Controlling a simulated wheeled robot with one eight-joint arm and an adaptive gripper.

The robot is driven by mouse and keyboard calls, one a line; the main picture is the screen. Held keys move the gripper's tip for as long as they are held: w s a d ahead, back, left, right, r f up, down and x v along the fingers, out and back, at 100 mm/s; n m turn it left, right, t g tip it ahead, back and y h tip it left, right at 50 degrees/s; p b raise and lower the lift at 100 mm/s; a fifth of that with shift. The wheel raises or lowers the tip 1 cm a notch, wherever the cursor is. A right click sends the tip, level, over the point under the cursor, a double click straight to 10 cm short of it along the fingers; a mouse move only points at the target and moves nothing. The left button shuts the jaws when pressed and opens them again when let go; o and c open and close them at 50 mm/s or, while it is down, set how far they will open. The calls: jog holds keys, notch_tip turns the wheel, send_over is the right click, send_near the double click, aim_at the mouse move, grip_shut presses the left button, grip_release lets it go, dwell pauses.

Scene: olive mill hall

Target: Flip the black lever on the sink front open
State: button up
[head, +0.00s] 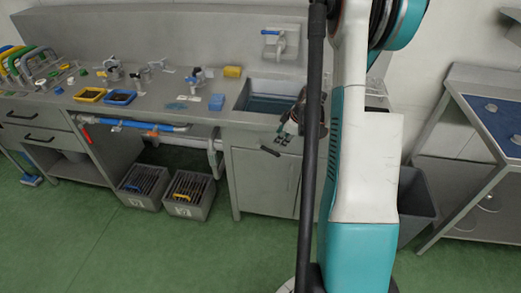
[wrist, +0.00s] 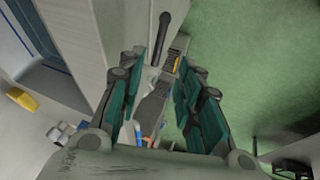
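The black lever (head: 270,151) is on the grey sink front (head: 250,185), below the sink basin. It shows as a short, slightly slanted dark bar in the head view. In the wrist view the lever (wrist: 161,36) appears beyond and between the fingertips, apart from both. My gripper (head: 284,134) is just above and right of the lever in the head view. In the wrist view its teal-padded fingers (wrist: 162,62) are spread apart with nothing between the pads. My arm hides part of the sink front's right side.
The sink basin (head: 268,104) is above the cabinet. Blue pipes (head: 150,127) run under the worktop at left. Two grey crates (head: 188,196) stand on the floor left of the sink cabinet. A dark bin (head: 415,205) is at right. Green floor in front is clear.

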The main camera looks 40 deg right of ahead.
aim_at(271, 151)
jog(key=b+x, duration=0.4)
jog(key=x, duration=0.9)
jog(key=shift+w+f+b, duration=0.1)
jog(key=shift+f+b, duration=0.15)
jog(key=shift+b, duration=0.05)
jog(key=shift+c, duration=0.4)
grip_shut()
